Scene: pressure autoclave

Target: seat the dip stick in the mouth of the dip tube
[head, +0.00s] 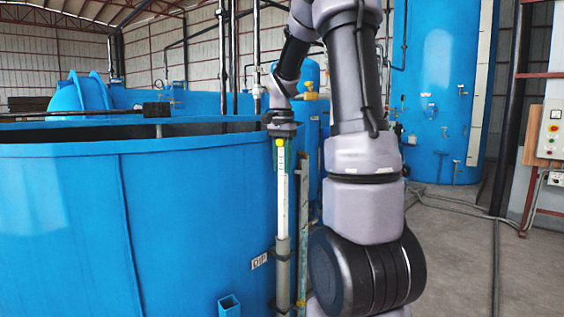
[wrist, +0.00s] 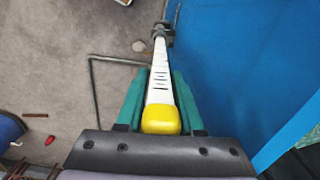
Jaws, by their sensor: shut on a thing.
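The dip stick (head: 282,195) is a white graduated rod with a yellow cap, hanging close to upright beside the blue tank. My gripper (head: 280,139) is shut on its top end, just under my wrist. In the wrist view, the teal fingers of my gripper (wrist: 160,76) lie on either side of the stick (wrist: 160,60), with its yellow cap nearest me. The grey dip tube (head: 283,268) stands upright directly below the stick, against the tank. The stick's lower end meets the tube's mouth in the head view; I cannot tell how far inside it is.
The large blue open tank (head: 70,230) fills the left, its wall close to the stick. A thin upright post (head: 302,220) stands just right of the tube. A control box (head: 551,130) is at far right. Concrete floor (head: 450,240) is open at right, with hoses on it.

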